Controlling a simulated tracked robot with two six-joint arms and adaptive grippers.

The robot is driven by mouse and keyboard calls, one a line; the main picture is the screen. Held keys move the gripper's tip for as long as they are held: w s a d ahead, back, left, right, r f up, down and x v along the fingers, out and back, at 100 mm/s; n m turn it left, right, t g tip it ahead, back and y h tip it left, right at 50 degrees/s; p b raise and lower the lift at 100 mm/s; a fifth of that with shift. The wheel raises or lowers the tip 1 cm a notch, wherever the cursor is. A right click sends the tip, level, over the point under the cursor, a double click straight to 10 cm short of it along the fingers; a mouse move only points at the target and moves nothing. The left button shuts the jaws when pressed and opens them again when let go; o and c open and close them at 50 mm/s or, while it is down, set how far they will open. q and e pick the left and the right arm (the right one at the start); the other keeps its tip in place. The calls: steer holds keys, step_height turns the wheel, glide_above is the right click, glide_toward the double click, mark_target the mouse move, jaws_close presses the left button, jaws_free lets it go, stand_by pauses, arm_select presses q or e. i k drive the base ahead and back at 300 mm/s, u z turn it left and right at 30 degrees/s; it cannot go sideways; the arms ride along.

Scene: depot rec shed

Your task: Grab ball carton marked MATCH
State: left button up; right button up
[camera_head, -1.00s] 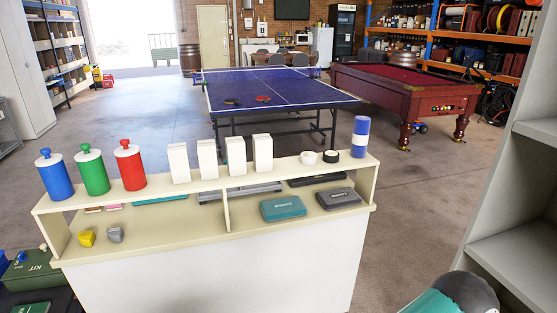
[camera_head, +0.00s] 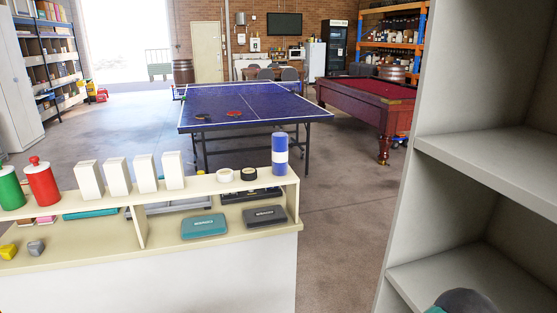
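Several plain white upright cartons stand in a row on the top ledge of the cream counter unit: the leftmost carton (camera_head: 89,179), a second carton (camera_head: 117,177), a third carton (camera_head: 146,173) and the rightmost carton (camera_head: 173,170). I see no lettering on the faces turned to me, so I cannot tell which is marked MATCH. Neither gripper shows. Only a rounded grey and teal part of my own arm shows at the bottom right, well apart from the cartons.
Left of the cartons are a red canister (camera_head: 42,184) and a green canister (camera_head: 11,190). A tall grey shelf unit (camera_head: 408,190) stands close on the right. Open floor (camera_head: 335,225) lies between it and the counter.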

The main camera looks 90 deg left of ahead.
mark_target(88, 173)
steer(key=z, duration=0.6)
steer(key=i, duration=0.2)
steer(key=u, duration=3.25)
steer(key=i, duration=0.3)
steer(key=u, duration=1.75)
steer(key=k, duration=0.6)
steer(key=u, duration=0.45)
steer(key=i, duration=1.65)
steer(key=z, duration=0.4)
